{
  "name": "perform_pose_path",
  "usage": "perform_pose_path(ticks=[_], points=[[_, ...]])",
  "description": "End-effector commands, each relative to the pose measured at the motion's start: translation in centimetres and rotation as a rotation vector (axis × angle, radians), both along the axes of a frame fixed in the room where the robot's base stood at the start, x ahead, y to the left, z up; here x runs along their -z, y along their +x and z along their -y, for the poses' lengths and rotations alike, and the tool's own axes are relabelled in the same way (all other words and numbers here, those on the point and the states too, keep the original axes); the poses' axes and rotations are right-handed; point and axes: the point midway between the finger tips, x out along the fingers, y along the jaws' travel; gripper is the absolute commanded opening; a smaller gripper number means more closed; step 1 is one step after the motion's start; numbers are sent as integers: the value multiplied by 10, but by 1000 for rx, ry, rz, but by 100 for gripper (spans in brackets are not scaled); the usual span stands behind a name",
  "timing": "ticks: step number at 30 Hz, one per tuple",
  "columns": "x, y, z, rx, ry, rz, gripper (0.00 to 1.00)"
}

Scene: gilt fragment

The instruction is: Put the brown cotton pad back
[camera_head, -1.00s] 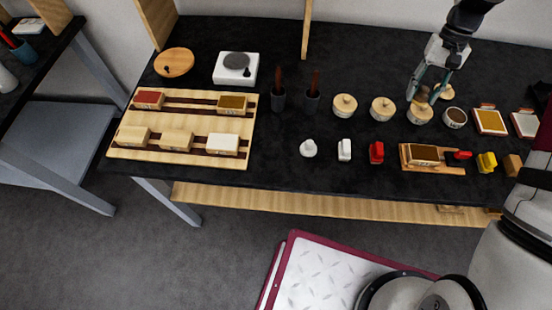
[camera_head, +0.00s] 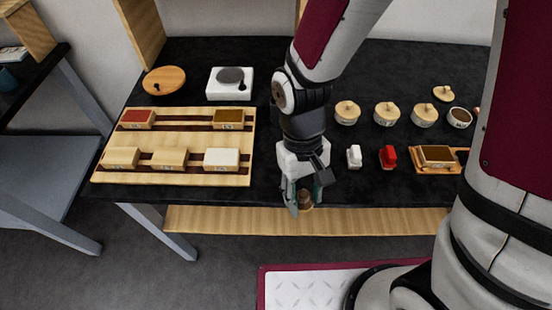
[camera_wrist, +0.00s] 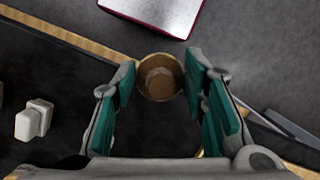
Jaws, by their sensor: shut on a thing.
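My gripper (camera_head: 304,198) hangs at the front edge of the black table, its fingers pointing down. It is shut on a small round brown thing, which looks like the brown cotton pad (camera_head: 306,203). In the wrist view my gripper's green fingers (camera_wrist: 165,90) stand either side of the pad (camera_wrist: 160,78); its round face is brown with a paler middle. An open pot (camera_head: 460,118) with brown contents stands at the back right, and a loose wooden lid (camera_head: 444,93) lies behind it.
Lidded pots (camera_head: 387,113) stand left of the open pot. A white stamp-like piece (camera_head: 354,156), a red one (camera_head: 388,157) and a brown-topped block (camera_head: 437,156) on a wooden tray stand in front. A wooden rack (camera_head: 243,145) with several blocks fills the left. My arm hides the table's middle.

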Motion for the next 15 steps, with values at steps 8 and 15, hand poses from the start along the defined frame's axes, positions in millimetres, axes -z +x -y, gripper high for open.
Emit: perform_pose_path(ticks=[8,15], points=[[6,40,-16,-4,0,0,13],[11,95,-35,-5,1,1,13]])
